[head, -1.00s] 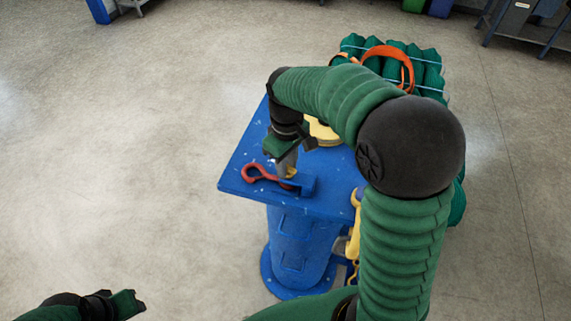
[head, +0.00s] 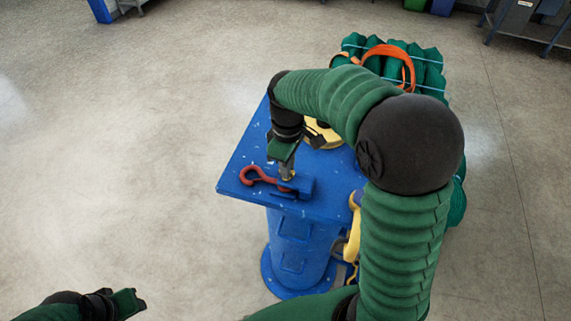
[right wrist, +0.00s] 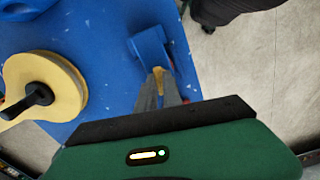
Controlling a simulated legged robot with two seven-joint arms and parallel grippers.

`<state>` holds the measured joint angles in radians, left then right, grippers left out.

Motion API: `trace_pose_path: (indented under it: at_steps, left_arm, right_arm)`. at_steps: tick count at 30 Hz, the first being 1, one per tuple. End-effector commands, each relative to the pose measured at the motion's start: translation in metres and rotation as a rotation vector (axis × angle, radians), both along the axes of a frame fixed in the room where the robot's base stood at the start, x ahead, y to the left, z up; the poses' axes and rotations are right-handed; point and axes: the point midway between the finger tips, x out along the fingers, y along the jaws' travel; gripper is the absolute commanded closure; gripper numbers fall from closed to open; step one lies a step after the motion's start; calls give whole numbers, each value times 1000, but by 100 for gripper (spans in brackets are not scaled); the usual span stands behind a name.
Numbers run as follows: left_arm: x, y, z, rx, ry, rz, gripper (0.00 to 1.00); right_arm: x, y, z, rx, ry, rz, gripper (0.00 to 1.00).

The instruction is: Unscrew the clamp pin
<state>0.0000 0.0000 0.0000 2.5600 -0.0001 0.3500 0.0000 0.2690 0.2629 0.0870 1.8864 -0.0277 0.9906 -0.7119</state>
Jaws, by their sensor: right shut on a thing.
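The clamp pin (right wrist: 160,73) is a small brass-yellow piece at the blue clamp (right wrist: 150,47) on the table top; my fingers hide most of it. The clamp also shows in the head view (head: 306,186), near the table's front edge. A red hook-shaped piece (head: 259,178) lies at the clamp, its round end to the left. My right gripper (head: 287,176) points down over the clamp and is shut on the pin. Its fingers also show in the right wrist view (right wrist: 160,88). My left gripper (head: 140,300) is open and empty at the lower left, away from the table.
The blue pedestal table (head: 240,165) stands on open concrete floor. A yellow round piece with a black knob (right wrist: 47,92) is on the table top. Green bundled netting (head: 428,70) with an orange strap (head: 392,52) lies behind. Yellow gear (head: 352,235) hangs at the table's right side.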

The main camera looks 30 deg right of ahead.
Motion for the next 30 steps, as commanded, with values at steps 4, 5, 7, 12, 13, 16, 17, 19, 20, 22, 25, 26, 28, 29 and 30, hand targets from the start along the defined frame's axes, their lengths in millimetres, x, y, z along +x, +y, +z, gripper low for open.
trace_pose_path:
  at_steps: [4,5,7,12,13,16,17,19,20,22,25,26,28,29,30]
  left_arm:
    - [0,0,8,0,0,0,64]
    - [0,0,9,0,0,0,64]
    - [0,0,12,0,0,0,64]
    - [0,0,18,0,0,0,64]
    - [0,0,19,0,0,0,64]
    - [0,0,22,0,0,0,64]
    - [0,0,23,0,0,0,64]
    - [0,0,25,0,0,0,64]
    - [0,0,26,0,0,0,64]
    - [0,0,27,0,0,0,64]
    - [0,0,29,0,0,0,64]
    - [0,0,29,0,0,0,64]
    - [0,0,30,0,0,0,64]
    - [0,0,30,0,0,0,64]
    - [0,0,30,0,0,0,64]
  right_arm:
    - [-2,-1,1,0,8,135,100]
    - [-2,-2,1,0,8,163,100]
    - [-1,-2,1,1,8,230,100]
    - [-1,-2,1,3,8,382,100]
    - [-1,-2,1,3,9,406,100]
    - [0,-3,1,3,7,484,100]
    - [0,-3,1,3,7,504,100]
    - [0,-3,1,3,8,551,100]
    - [0,-2,1,2,9,568,100]
    - [1,-3,0,2,9,604,100]
    - [1,-3,0,2,7,645,100]
    - [1,-3,0,2,7,655,100]
    - [2,-3,0,1,7,674,100]
    - [2,-3,0,2,6,680,100]
    - [2,-3,0,1,6,687,100]
